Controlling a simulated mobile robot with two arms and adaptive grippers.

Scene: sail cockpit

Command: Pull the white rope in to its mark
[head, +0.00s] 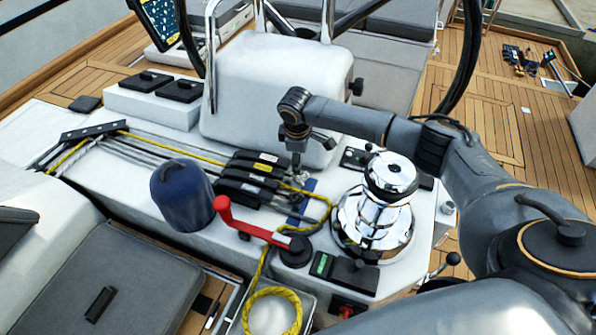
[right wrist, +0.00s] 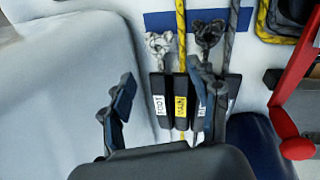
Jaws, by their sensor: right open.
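In the right wrist view a white rope's knotted end (right wrist: 160,42) sticks out of the clutch labelled FOOT. The bank of black rope clutches shows in the head view (head: 248,180), with several ropes entering it from the left. I cannot make out a mark on the white rope. In the head view the right gripper (head: 297,168) points down at the clutches' right end. My left gripper is not in view.
A yellow rope (head: 325,205) loops from the clutches and hangs in a coil below. A dark knotted rope (right wrist: 207,35) is beside the white one. A red handle (head: 250,228), a chrome winch (head: 375,215) and a blue-covered drum (head: 182,195) stand close by.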

